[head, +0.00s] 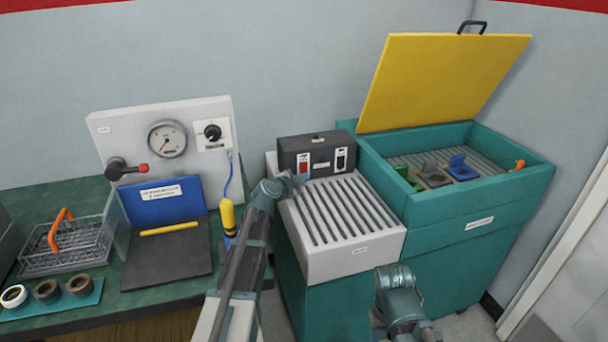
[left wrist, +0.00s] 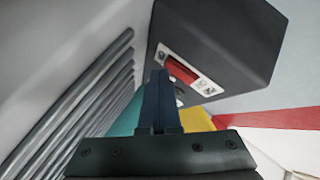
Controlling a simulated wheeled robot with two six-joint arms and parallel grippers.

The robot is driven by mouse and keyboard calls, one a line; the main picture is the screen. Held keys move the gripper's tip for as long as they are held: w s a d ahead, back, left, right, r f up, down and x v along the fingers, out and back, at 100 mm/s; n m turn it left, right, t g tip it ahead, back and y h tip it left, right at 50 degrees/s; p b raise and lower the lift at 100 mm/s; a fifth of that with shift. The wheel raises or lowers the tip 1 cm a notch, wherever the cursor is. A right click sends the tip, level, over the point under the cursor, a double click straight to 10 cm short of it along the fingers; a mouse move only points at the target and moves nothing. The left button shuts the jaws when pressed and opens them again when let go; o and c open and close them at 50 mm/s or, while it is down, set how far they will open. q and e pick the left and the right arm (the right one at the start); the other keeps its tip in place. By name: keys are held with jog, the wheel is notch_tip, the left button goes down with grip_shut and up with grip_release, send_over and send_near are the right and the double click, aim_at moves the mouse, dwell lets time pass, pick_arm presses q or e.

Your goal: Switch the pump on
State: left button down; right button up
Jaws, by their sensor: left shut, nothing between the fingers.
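A dark switch box (head: 318,152) stands at the back of the slatted white tray. It carries a red switch (head: 303,163) on the left and a black switch (head: 341,159) on the right, each on a white plate. Their markings are too small to read for certain. My left gripper (head: 301,179) is shut and empty, just below and in front of the red switch. In the left wrist view the shut fingertips (left wrist: 160,76) overlap the lower edge of the plate around the red switch (left wrist: 181,70); contact cannot be told. My right gripper's fingers are not in view.
The slatted white tray (head: 358,250) lies under my left gripper. Right of it is a teal tank (head: 470,212) with its yellow lid (head: 440,80) raised. A panel with a gauge (head: 168,138), a knob and a red-tipped lever stands left, above a green bench with a wire basket (head: 68,244).

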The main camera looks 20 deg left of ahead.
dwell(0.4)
pick_arm(q)
jog(key=shift+s+d+r, duration=0.1)
jog(key=shift+s+d, duration=0.3)
jog(key=shift+s, duration=0.15)
jog(key=shift+s, duration=0.1)
jog(key=shift+s+d+r+p, duration=0.2)
jog(key=shift+s+d, duration=0.5)
jog(key=shift+s, duration=0.3)
jog(key=shift+s+d+r+p, duration=0.1)
jog(key=shift+s+d+p, duration=0.1)
jog(key=shift+s+d, duration=0.65)
jog(key=shift+s+a, duration=0.1)
jog(key=shift+a, duration=0.05)
jog(key=shift+r, duration=0.1)
